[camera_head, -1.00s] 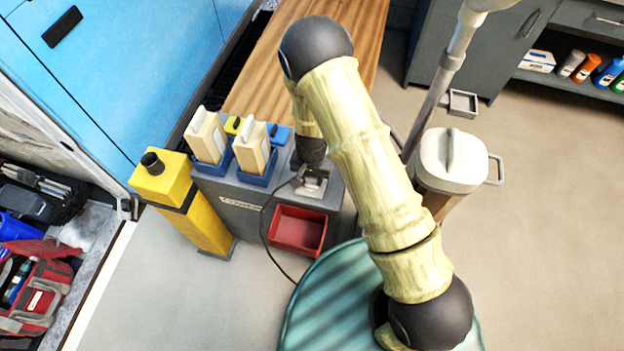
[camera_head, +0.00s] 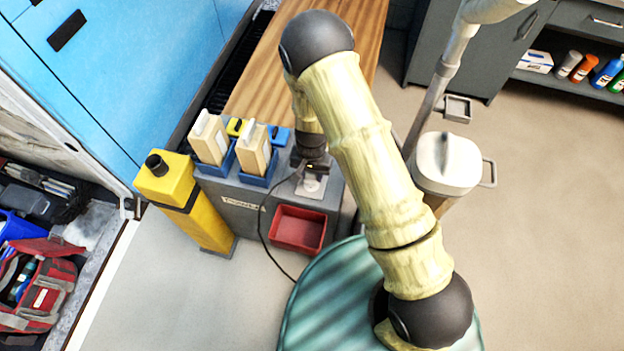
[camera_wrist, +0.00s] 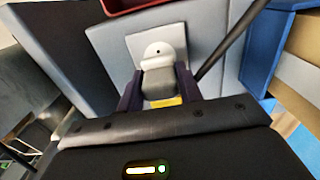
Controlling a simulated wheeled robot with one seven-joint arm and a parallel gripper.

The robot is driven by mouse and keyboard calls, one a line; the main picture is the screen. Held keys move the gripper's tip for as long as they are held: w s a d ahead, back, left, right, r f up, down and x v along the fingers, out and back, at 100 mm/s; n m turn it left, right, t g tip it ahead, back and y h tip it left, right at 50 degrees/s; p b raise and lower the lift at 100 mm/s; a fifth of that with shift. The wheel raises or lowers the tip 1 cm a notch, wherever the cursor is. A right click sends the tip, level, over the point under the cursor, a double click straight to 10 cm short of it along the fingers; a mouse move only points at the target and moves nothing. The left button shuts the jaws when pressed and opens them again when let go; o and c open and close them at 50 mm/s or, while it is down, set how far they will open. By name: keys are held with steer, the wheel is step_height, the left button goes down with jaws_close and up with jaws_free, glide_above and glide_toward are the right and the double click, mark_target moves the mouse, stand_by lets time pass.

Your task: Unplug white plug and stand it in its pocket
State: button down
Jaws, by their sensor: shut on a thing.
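My gripper (camera_wrist: 158,88) is shut on the white plug (camera_wrist: 158,52), whose rounded white top and greyish body show between the dark fingers in the wrist view. A pale square plate (camera_wrist: 180,38) lies behind the plug; I cannot tell whether the two are touching. In the head view my gripper (camera_head: 313,168) is over the right part of the grey box, just above the pale plate (camera_head: 311,187). A dark cable (camera_head: 263,215) hangs from there past the box's front. I cannot tell which opening is the plug's pocket.
Two cream blocks (camera_head: 209,140) stand in blue holders on the grey box (camera_head: 241,205). A red bin (camera_head: 298,229) is on its front. A yellow post (camera_head: 190,203) stands left, and a white-lidded can (camera_head: 447,163) right. Floor is open at far right.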

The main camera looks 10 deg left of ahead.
steer(key=shift+r+p, duration=1.05)
steer(key=shift+r, duration=0.3)
step_height(320, 180, up, 3)
steer(key=p, duration=0.2)
steer(key=shift+p, duration=0.4)
steer(key=w+d+r, duration=0.2)
steer(key=w+d, duration=0.5)
steer(key=d, duration=0.3)
steer(key=w+d+r+n, duration=0.1)
steer(key=w+d+r, duration=0.1)
steer(key=w+d, duration=0.5)
steer(key=d, duration=0.4)
steer(key=shift+w+r+n, duration=0.3)
steer(key=shift+w+r, duration=0.05)
steer(key=shift+w, duration=0.05)
steer(key=shift+a, duration=0.1)
